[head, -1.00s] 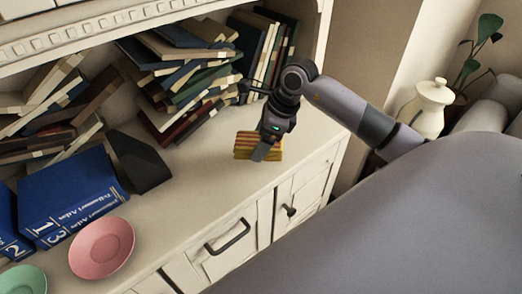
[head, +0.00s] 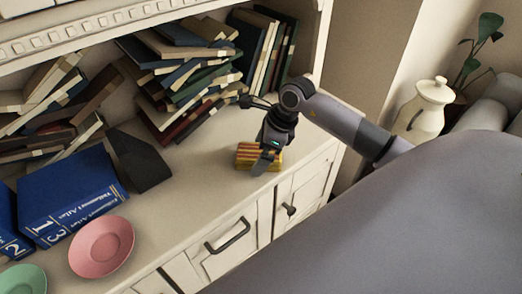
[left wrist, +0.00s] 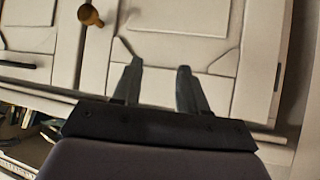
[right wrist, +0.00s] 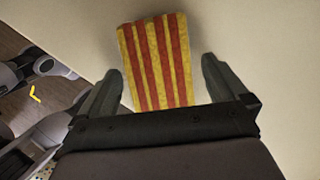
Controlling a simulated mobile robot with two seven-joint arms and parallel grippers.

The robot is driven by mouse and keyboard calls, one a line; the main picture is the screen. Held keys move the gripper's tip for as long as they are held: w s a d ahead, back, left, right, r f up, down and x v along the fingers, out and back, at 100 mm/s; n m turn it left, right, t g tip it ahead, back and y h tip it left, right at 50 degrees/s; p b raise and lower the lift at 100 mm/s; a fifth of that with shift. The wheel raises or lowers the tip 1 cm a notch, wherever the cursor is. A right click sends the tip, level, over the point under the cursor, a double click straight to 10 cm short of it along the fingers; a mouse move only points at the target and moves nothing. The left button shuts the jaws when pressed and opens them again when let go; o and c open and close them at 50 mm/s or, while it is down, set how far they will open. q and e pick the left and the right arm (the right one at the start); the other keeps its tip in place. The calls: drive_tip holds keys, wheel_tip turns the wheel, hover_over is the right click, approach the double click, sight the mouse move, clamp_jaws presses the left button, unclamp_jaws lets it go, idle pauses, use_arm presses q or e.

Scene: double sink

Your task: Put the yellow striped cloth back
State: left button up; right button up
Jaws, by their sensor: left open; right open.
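The yellow and red striped cloth (head: 245,154) is a folded block on the cabinet's counter, in front of the book piles. In the right wrist view the cloth (right wrist: 158,62) lies ahead of and partly between the fingertips. My right gripper (head: 264,168) points down at the cloth and hides part of it; it also shows in the right wrist view (right wrist: 165,75) with its fingers apart and not closed on the cloth. My left gripper (left wrist: 158,70) is open and empty, facing the white cabinet doors; it is not seen in the head view.
Piles of books (head: 190,75) fill the shelf behind. A dark angular holder (head: 138,160), blue atlases (head: 70,195), a pink plate (head: 101,248) and a green plate (head: 24,280) stand left. The counter (head: 190,205) is clear between plate and cloth. A white jar (head: 422,112) stands right.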

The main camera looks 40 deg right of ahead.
drive_tip(key=v, duration=1.2)
drive_tip(key=shift+r, duration=0.15)
